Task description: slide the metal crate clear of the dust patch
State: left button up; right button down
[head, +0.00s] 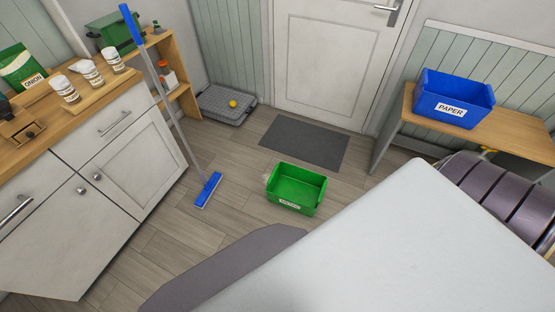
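The metal crate (298,188) is an open green bin with a white label on its front whose print is too small to read surely. It stands upright on the wood-plank floor near the middle of the head view, and looks empty. A small pale smudge, perhaps the dust patch (266,179), shows at the crate's left edge; whether it runs on under the crate is hidden. Neither of my grippers shows. White and dark parts, apparently of my own body, cover the lower middle and right.
A blue broom (208,190) stands left of the crate, leaning towards the shelf. A grey doormat (305,143) lies behind the crate before the door. A white cabinet (130,165) stands left. A blue paper bin (453,98) sits on the right bench. Floor between broom and crate is bare.

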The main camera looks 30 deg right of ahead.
aim_at(297, 189)
jog(key=i+j+z, duration=0.2)
jog(key=i+z, duration=0.25)
jog(key=i+j+z, duration=0.4)
jog(key=i, duration=0.15)
